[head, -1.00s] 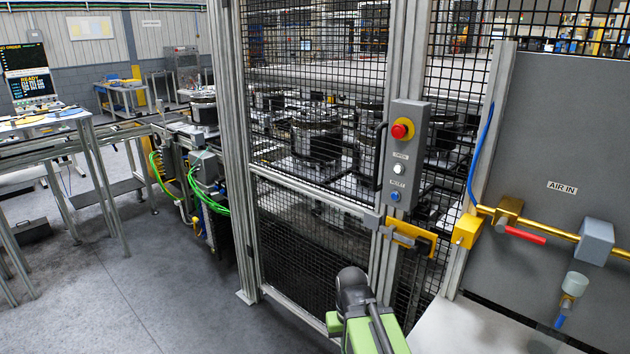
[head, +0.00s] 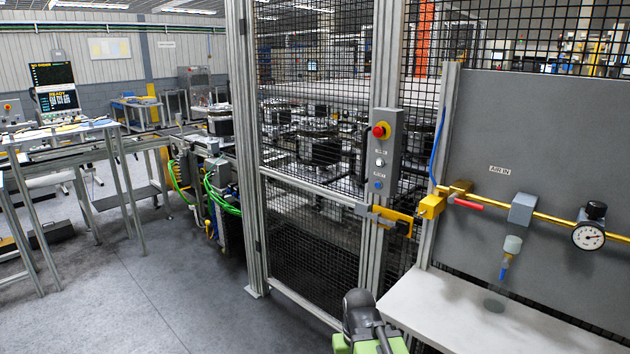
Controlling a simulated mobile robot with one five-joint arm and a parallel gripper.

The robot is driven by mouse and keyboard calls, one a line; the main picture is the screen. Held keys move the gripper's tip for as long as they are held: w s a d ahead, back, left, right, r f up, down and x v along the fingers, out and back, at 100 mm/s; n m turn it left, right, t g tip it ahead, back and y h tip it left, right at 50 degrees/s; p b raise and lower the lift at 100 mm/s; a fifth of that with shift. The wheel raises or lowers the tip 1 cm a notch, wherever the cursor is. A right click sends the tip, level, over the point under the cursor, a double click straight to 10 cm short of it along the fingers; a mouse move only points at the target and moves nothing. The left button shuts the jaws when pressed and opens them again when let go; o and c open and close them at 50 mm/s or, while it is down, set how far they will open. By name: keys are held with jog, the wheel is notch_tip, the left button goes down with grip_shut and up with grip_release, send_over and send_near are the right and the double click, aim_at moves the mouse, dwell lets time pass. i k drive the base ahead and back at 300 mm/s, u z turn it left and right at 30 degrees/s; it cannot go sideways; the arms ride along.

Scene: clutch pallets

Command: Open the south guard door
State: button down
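The mesh guard door (head: 310,215) stands shut in its aluminium frame in the middle of the head view. A dark handle bar (head: 365,155) is on its right side. A yellow latch (head: 392,216) sits at the door's right edge. A grey control box (head: 386,152) with a red emergency stop button, a white button and a blue button is on the post above the latch. My arm, green and dark grey (head: 366,325), shows at the bottom centre, below and in front of the door. My gripper's fingers are not visible.
A white shelf (head: 470,300) juts out at the lower right, under a grey panel (head: 560,140) with a yellow air pipe, red valve lever and gauge. A workbench (head: 70,130) and conveyor stand at the left. The grey floor (head: 150,290) before the door's left is clear.

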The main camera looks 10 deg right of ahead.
aim_at(361, 207)
jog(key=u, duration=0.15)
jog(key=i, duration=0.95)
jog(key=u, duration=1.25)
jog(key=k, duration=1)
jog(key=u, duration=0.45)
jog(key=i, duration=1)
jog(key=z, duration=0.05)
